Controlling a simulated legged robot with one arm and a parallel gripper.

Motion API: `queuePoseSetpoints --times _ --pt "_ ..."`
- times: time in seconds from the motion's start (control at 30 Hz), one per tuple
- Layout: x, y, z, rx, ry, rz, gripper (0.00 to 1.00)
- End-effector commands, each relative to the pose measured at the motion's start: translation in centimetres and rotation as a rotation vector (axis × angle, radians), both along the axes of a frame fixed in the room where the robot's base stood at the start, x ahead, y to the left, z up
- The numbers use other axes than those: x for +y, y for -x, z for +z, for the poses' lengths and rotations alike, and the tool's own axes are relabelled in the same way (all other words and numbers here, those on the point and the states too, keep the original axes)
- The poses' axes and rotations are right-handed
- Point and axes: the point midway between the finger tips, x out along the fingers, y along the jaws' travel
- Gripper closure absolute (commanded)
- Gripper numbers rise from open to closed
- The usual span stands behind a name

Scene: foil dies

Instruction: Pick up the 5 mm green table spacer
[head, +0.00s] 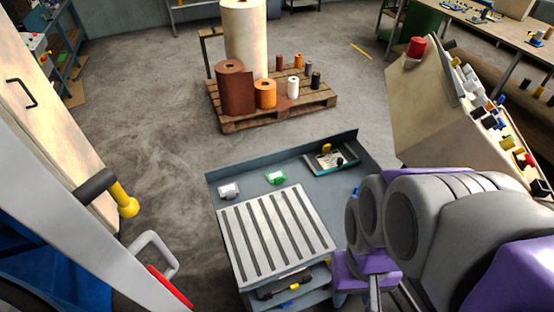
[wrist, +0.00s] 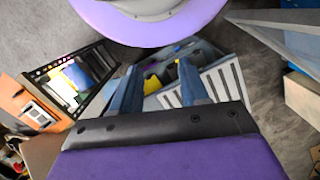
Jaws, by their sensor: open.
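The green spacer (head: 276,177) lies on the grey ledge behind the slotted plate in the head view. It is small, and its thickness marking cannot be read. A similar white piece (head: 229,190) lies to its left on the same ledge. My gripper (wrist: 158,66) shows in the wrist view with its two blue-grey fingers apart and nothing between them. In the head view my arm is at the right, clear of the green spacer. The green spacer cannot be made out in the wrist view.
The slotted metal plate (head: 277,238) fills the front of the machine table. A small tray (head: 331,159) with yellow and black items sits right of the green spacer. A raised grey rim (head: 283,158) runs behind. A tilted control panel (head: 430,110) stands at the right, near my arm.

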Motion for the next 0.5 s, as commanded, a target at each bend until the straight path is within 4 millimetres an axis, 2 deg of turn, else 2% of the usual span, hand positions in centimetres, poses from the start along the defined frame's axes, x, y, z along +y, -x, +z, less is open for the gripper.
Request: queuePoseSetpoints --times 0.17,0.27,0.5 --pt "0.2 -1.5 0.5 0.003 -0.005 -0.031 0.55" --pt "0.6 -4.1 1.3 0.004 -0.012 -0.086 0.55" --pt "1.7 -12.2 2.9 0.012 -0.036 -0.259 0.55"
